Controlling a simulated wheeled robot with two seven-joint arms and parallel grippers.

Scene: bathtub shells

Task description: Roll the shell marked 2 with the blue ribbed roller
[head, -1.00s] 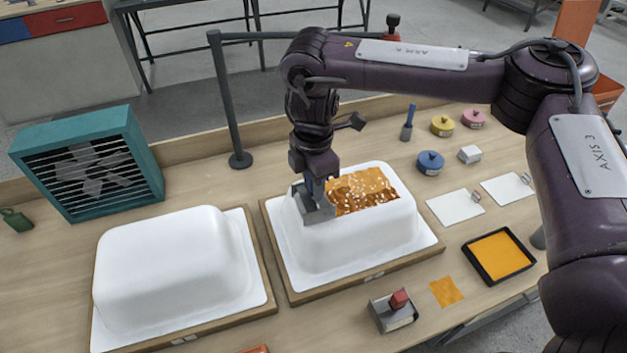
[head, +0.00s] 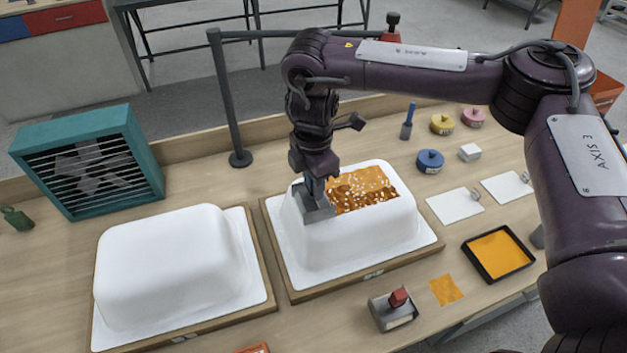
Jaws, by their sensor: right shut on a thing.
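Two white upturned shells stand on wooden boards, the left shell (head: 165,265) bare and the right shell (head: 345,240) partly covered on top by a wet orange patch with pale flecks (head: 360,190). The marks on the boards are too small to read, so I cannot tell which is 2. My left gripper is out of view.
A teal fan (head: 90,160) stands at the left. At the right are a black tray of orange liquid (head: 498,253), a red-handled tool in a holder (head: 395,308), an orange sheet (head: 446,290), white cards (head: 455,206) and lidded pots (head: 430,161). A grey post (head: 228,100) stands behind.

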